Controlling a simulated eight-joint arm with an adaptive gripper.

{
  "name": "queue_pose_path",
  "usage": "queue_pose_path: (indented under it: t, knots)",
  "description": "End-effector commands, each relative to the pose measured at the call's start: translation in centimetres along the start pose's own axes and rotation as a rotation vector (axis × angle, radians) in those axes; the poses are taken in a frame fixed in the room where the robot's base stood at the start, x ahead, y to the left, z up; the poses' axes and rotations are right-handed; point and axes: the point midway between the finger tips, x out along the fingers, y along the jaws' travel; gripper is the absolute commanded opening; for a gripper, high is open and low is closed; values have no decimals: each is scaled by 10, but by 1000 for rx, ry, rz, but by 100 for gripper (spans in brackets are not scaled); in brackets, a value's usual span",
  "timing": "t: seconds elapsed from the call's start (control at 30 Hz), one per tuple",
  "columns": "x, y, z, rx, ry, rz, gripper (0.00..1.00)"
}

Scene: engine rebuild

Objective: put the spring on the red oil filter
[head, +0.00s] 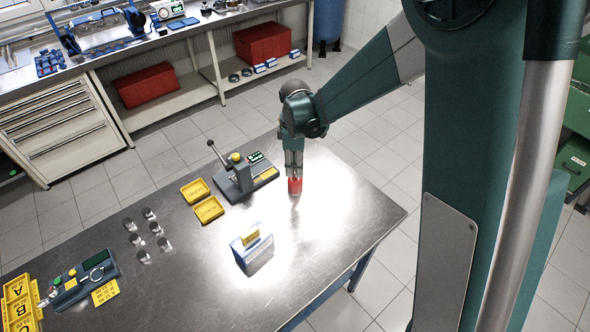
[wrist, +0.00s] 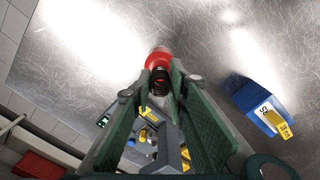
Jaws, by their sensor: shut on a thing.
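The red oil filter (head: 295,187) stands on the metal table, directly below my gripper (head: 293,170) in the head view. In the wrist view the red oil filter (wrist: 159,57) shows just beyond the fingertips. My gripper (wrist: 160,88) is shut on the spring (wrist: 160,80), a small dark coil between its fingers. The spring is in line with the filter and very close to its top. I cannot tell whether they touch. The spring is too small to make out in the head view.
A press-like tool (head: 243,178) stands left of the filter, beside two yellow trays (head: 208,209). A blue and white box (head: 252,247) with a yellow label is nearer the front. Several small metal cylinders (head: 150,214) stand at left. The table right of the filter is clear.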

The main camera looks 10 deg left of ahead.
Motion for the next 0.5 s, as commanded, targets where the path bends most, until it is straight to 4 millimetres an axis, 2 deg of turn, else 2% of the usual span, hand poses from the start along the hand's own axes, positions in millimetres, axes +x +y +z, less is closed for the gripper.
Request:
queue_pose_path:
  t: [0.2, 0.5]
  knots:
    - [14, 0, 0, 0, 0, 0, 6]
    - [15, 0, 0, 0, 0, 0, 6]
